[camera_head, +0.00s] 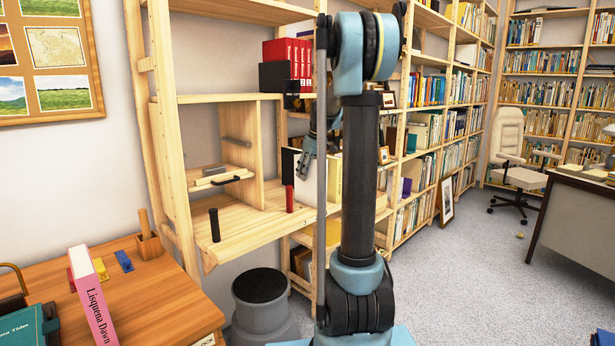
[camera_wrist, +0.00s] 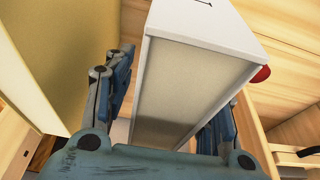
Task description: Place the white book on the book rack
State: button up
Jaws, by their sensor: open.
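The white book (camera_wrist: 200,35) stands in the wrist view with its pale page edges (camera_wrist: 180,90) facing me. My gripper (camera_wrist: 170,88) is open, with one finger on each side of the book. Whether the fingers touch it is not clear. In the head view my gripper (camera_head: 306,166) is at the desk-height shelf, in front of the white book (camera_head: 321,178), which my arm partly hides. On the table at lower left, a dark holder (camera_head: 50,325) bears a teal book (camera_head: 20,328); I cannot tell if this is the book rack.
A cream book (camera_wrist: 60,45) stands close to the left finger. A red cylinder (camera_head: 289,198) and a black cylinder (camera_head: 214,225) stand on the shelf board (camera_head: 245,228). A pink book (camera_head: 92,300) stands on the table (camera_head: 160,290). A grey stool (camera_head: 262,315) is below the shelf.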

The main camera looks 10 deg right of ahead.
jog(key=v, duration=1.2)
jog(key=shift+r, duration=0.2)
jog(key=s+a+f+m, duration=0.1)
jog(key=s+f, duration=0.2)
jog(key=s, duration=0.4)
jog(key=s+a+f+m+h, duration=0.1)
jog(key=s+f, duration=0.2)
jog(key=s, duration=0.5)
jog(key=s+f+m, duration=0.1)
jog(key=s+f, duration=0.2)
jog(key=s, duration=0.4)
jog(key=s+f+m+h, duration=0.1)
jog(key=s+f+m, duration=0.3)
jog(key=s+f, duration=1.4)
jog(key=shift+s+f+g, duration=0.3)
jog(key=shift+s, duration=0.4)
jog(key=shift+a, duration=0.1)
jog(key=shift+w+f, duration=0.2)
jog(key=shift+w, duration=0.25)
